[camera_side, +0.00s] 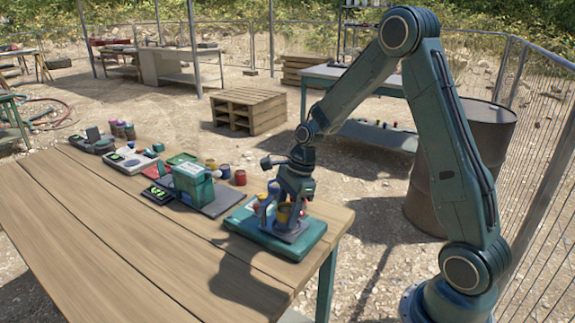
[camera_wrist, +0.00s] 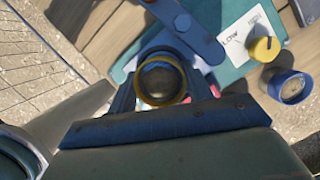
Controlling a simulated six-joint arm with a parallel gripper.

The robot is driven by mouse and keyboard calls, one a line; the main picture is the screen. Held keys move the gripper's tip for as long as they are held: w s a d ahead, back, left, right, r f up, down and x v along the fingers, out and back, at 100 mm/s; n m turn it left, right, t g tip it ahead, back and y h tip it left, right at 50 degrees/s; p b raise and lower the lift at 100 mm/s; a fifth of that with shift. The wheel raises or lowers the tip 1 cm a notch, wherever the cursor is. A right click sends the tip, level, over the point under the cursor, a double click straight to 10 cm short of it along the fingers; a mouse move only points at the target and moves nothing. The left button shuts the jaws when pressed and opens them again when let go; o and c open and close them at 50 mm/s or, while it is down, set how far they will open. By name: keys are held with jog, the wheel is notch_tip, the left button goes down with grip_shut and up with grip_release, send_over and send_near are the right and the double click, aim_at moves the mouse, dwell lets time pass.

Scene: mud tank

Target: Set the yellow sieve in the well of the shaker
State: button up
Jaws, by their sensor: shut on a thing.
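The yellow sieve (camera_side: 284,213) is a small yellow-rimmed ring, upright between the fingers of my gripper (camera_side: 281,204). In the wrist view the sieve (camera_wrist: 160,101) shows its round rim from above, with a dull brownish inside. My gripper is shut on it, a finger on each side. The shaker (camera_side: 262,240) is a green base with a grey platform (camera_side: 289,236) near the right end of the table. The sieve is low over that platform. The fingers and sieve hide the well, and I cannot tell whether the sieve touches it.
A blue bar (camera_wrist: 185,22) crosses close above the sieve in the wrist view. A yellow knob (camera_wrist: 265,48) and a blue-rimmed round piece (camera_wrist: 289,86) stand beside a "LOW" label. A green box (camera_side: 192,185) and red cup (camera_side: 240,177) stand left of the shaker. The table's front left is clear.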

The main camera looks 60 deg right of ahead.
jog(key=shift+f, duration=0.3)
jog(key=o, duration=1.5)
jog(key=shift+c, duration=0.2)
jog(key=shift+r, duration=0.2)
jog(key=shift+w+r, duration=0.2)
jog(key=shift+r, duration=2.05)
jog(key=shift+s+r, duration=0.2)
jog(key=shift+r, duration=1.15)
